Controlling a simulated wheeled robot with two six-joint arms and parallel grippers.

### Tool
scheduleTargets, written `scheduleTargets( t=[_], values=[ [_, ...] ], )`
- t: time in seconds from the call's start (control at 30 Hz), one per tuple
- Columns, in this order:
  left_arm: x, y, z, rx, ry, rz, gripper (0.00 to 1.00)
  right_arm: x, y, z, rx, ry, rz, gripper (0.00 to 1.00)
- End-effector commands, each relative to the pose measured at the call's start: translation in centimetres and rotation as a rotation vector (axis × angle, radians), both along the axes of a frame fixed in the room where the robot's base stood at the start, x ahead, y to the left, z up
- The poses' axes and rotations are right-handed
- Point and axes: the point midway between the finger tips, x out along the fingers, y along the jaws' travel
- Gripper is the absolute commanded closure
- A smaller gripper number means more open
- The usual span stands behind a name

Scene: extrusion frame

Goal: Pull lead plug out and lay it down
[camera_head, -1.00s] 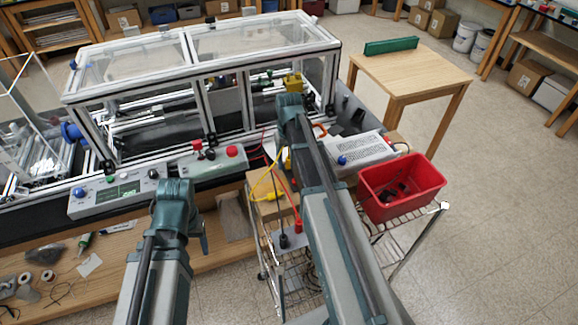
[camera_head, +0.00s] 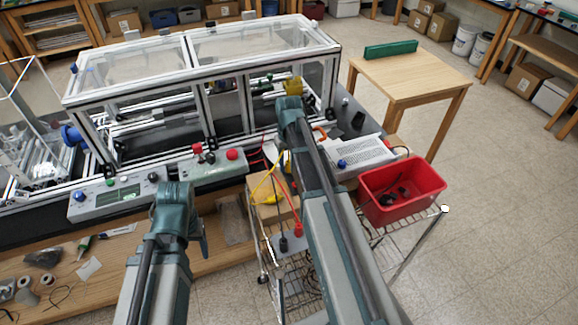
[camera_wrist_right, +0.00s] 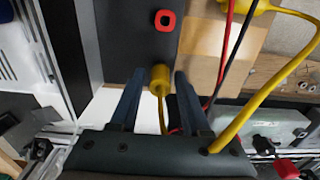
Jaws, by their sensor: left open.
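A yellow plug (camera_wrist_right: 159,78) with a thin yellow lead sits at the edge of a dark panel (camera_wrist_right: 130,35) in the right wrist view. My right gripper (camera_wrist_right: 159,85) has a finger on each side of the plug, with narrow gaps showing, so it looks open around it. I cannot tell how deep the plug is seated. A red ring socket (camera_wrist_right: 165,20) is on the same panel beyond the plug. In the head view my right wrist hides that plug and the fingertips. My left gripper (camera_head: 200,240) is open and empty in front of the control boxes; its fingers are mostly hidden.
Yellow (camera_head: 264,184), red and black leads hang beside my right arm. A red plug (camera_head: 298,230) and a black plug (camera_head: 284,244) stand at a wire cart. A red bin (camera_head: 385,209) and a white box (camera_head: 358,155) stand to the right. The framed enclosure (camera_head: 197,80) is behind.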

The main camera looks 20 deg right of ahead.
Motion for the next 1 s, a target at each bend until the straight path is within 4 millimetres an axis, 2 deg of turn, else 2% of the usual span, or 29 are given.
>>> scheduleTargets(
  t=[0.03,0.23,1.0],
  values=[
    [0.00,0.00,0.00,0.000,0.000,0.000,0.36,0.00,0.00,0.00,0.000,0.000,0.000,0.64],
    [0.00,0.00,0.00,0.000,0.000,0.000,0.36,0.00,0.00,0.00,0.000,0.000,0.000,1.00],
    [0.00,0.00,0.00,0.000,0.000,0.000,0.36,0.00,0.00,0.00,0.000,0.000,0.000,1.00]
  ],
)
